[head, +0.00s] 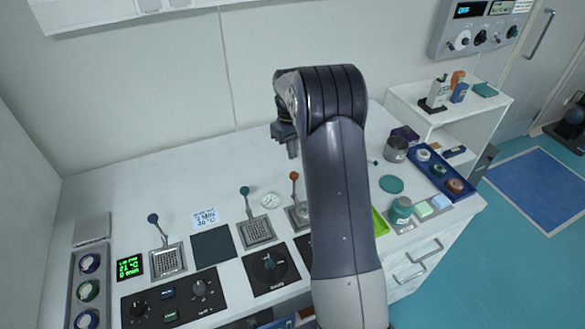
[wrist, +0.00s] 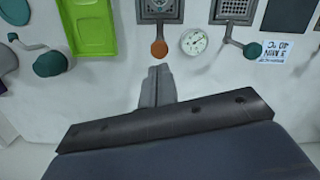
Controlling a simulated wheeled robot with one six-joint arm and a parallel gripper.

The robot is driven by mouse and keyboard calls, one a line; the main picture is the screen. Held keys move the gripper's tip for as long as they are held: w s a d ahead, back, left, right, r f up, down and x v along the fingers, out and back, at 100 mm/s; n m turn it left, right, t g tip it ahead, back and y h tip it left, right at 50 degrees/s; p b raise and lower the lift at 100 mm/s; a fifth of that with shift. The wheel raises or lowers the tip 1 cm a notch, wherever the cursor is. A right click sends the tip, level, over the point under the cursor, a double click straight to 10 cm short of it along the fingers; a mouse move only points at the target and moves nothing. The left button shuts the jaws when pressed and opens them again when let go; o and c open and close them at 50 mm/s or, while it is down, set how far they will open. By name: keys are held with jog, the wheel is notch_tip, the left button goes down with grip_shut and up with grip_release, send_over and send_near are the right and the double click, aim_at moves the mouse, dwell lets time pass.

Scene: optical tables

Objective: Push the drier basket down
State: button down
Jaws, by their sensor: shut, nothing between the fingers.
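Three grated baskets with upright ball-topped levers stand in a row on the table; I cannot tell by a label which is the drier. The left basket (head: 169,260) has a blue knob (head: 153,218). The middle basket (head: 256,232) has a green knob (head: 244,190), also in the wrist view (wrist: 252,50). The right basket (head: 297,217) has an orange knob (head: 294,176) and is partly hidden by my arm. My gripper (head: 293,150) is shut and empty, above and behind the orange knob. In the wrist view its fingertips (wrist: 158,72) point at the orange knob (wrist: 159,49), apart from it.
A round dial (head: 270,201) lies between the green and orange levers. A lime-green tray (wrist: 90,25) is beside the orange one. Control panels (head: 270,268) line the front edge. A blue tray with jars (head: 438,160) stands at right. The table's back is clear.

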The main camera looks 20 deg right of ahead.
aim_at(293, 173)
jog(key=shift+w+a+r+n, duration=0.15)
jog(key=shift+w+n, duration=0.15)
jog(key=shift+n, duration=0.1)
jog(key=shift+s+f+b, duration=0.2)
jog(key=shift+f+b, duration=0.95)
jog(key=shift+f, duration=0.6)
jog(key=shift+s+f+b, duration=0.15)
jog(key=shift+f+b, duration=1)
jog(key=shift+f, duration=0.6)
